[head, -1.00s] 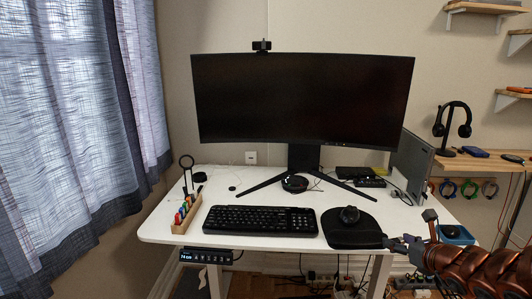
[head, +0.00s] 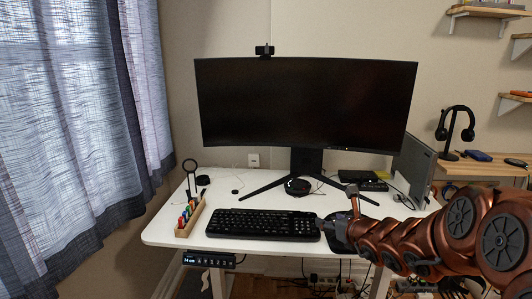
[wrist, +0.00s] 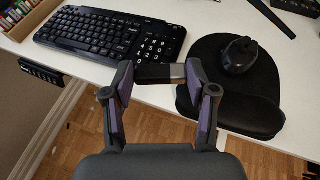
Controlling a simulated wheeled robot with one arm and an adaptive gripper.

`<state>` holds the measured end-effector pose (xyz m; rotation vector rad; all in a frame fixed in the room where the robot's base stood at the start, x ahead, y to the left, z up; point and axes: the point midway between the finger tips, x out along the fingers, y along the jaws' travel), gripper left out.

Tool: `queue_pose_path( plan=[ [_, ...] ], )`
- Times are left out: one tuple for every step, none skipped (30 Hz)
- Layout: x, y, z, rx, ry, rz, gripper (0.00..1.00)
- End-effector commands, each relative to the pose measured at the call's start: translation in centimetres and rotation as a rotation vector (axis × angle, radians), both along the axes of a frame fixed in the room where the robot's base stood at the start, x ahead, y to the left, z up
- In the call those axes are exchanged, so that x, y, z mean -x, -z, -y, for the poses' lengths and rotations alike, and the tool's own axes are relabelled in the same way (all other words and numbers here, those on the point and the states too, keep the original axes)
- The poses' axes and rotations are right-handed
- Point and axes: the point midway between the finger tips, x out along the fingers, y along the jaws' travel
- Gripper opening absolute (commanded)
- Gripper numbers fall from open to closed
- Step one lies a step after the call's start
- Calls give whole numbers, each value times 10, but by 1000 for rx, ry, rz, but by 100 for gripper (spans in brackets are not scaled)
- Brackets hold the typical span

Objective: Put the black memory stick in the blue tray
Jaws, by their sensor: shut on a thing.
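The black memory stick (wrist: 160,73) lies crosswise between the two fingertips of my gripper (wrist: 159,75) in the wrist view. The gripper is shut on it, with one finger pad at each end. It is held near the desk's front edge, in front of the gap between keyboard and mouse pad. In the head view my gripper (head: 333,226) is by the right end of the keyboard, and the stick is too small to make out there. The blue tray shows in neither current view; my arm covers the desk's right front.
A black keyboard (head: 262,224) lies left of my gripper. A black mouse pad (wrist: 235,100) with a mouse (wrist: 240,55) lies to the right. A wooden holder with colourful items (head: 189,217) stands at the desk's left. The monitor (head: 306,104) stands behind.

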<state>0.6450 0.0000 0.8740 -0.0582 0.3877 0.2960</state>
Motion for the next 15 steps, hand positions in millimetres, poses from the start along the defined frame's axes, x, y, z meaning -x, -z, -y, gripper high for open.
queue_pose_path(
  plan=[
    [0, -15, 1, 0, 0, 0, 44],
    [0, -18, 1, 0, 0, 0, 44],
    [0, -23, 1, 0, 0, -1, 44],
    [0, -29, 1, 0, 0, -1, 44],
    [0, -33, 1, 0, 0, -1, 44],
    [0, -39, 1, 0, 0, -1, 44],
    [0, -46, 1, 0, 0, -1, 44],
    [0, -51, 1, 0, 0, -1, 44],
    [0, -58, 1, 0, 0, -1, 44],
    [0, -63, 1, 0, 0, -1, 44],
    [0, -69, 1, 0, 0, -1, 44],
    [0, -76, 1, 0, 0, -1, 44],
    [0, -81, 1, 0, 0, -1, 44],
    [0, -86, 1, 0, 0, -1, 44],
    [0, -94, 1, 0, 0, -1, 44]
  ],
)
